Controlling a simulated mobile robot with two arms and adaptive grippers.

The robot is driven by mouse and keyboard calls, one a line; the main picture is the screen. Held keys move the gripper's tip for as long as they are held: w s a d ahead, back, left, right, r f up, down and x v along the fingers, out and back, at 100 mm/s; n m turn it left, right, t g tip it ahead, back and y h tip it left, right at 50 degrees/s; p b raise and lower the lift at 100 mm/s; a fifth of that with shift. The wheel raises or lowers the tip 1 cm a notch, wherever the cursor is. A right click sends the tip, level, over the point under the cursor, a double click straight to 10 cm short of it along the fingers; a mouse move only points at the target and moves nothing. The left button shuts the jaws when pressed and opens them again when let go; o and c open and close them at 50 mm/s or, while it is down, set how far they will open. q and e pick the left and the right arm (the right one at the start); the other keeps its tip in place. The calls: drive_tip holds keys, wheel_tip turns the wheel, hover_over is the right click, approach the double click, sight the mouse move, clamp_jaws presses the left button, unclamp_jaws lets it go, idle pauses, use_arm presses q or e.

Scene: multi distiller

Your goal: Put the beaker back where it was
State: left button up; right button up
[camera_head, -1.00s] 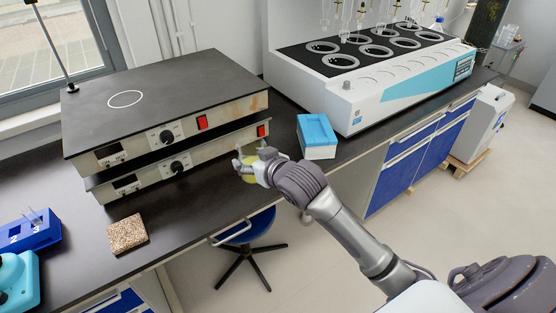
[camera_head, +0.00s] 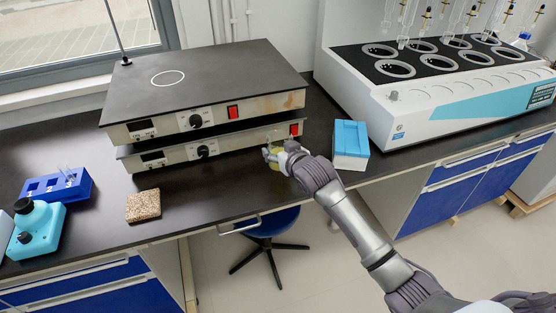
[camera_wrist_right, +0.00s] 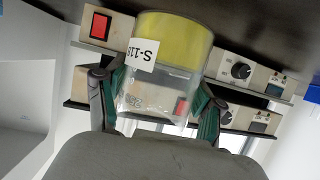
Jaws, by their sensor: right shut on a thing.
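The beaker (camera_wrist_right: 165,75) is clear glass with yellow liquid and a white label. It fills the middle of the right wrist view, which shows the scene upside down. My right gripper (camera_wrist_right: 155,98) is shut on it, with one finger on each side of the glass. In the head view the beaker (camera_head: 281,160) is small and partly hidden by the right gripper (camera_head: 277,153). It is over the bench, in front of the right end of the stacked hot plates. I cannot tell whether its base touches the bench. My left gripper is not in view.
Two stacked hot plates (camera_head: 230,88) stand behind, the upper marked with a white circle. A blue-and-white box (camera_head: 350,142) stands just right of the gripper. A large multi-place distiller (camera_head: 440,90) is beyond. A cork block (camera_head: 143,206) lies left, with clear bench (camera_head: 215,190) between.

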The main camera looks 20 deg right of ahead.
drive_tip(key=shift+x, duration=0.8)
drive_tip(key=shift+f, duration=2.1)
drive_tip(key=shift+s, duration=0.1)
drive_tip(key=shift+f, duration=0.15)
drive_tip(key=o, duration=1.3)
